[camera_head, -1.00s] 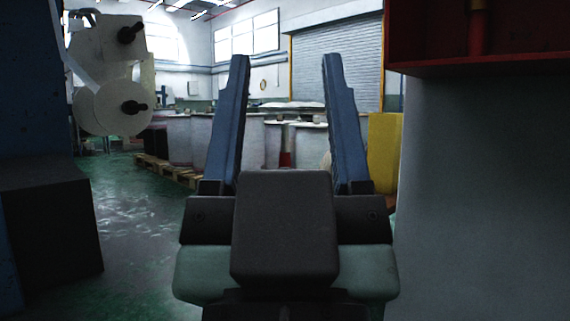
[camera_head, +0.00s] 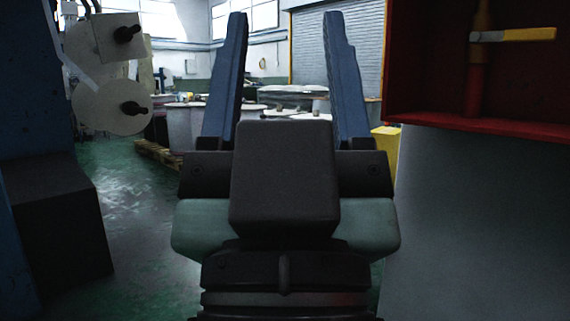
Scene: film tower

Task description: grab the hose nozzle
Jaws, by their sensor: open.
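My gripper (camera_head: 286,22) is in the middle of the head view, its two blue fingers wide apart and pointing up and away, with nothing between them. At the upper right is an open red cabinet (camera_head: 440,112). Inside it stands a red upright piece with an orange upper part and a yellow-orange lever (camera_head: 520,35) sticking out to the right. This may be the hose nozzle or a valve; I cannot tell which. Its top is cut off by the frame. The cabinet is to the right of my gripper, clear of the fingers.
A grey wall or column (camera_head: 480,220) fills the lower right below the cabinet. A dark box (camera_head: 58,220) and a machine with pale reels (camera_head: 112,108) stand at the left. Green floor (camera_head: 145,220) is open between. Farther back are pallets, round tables and a yellow block (camera_head: 385,150).

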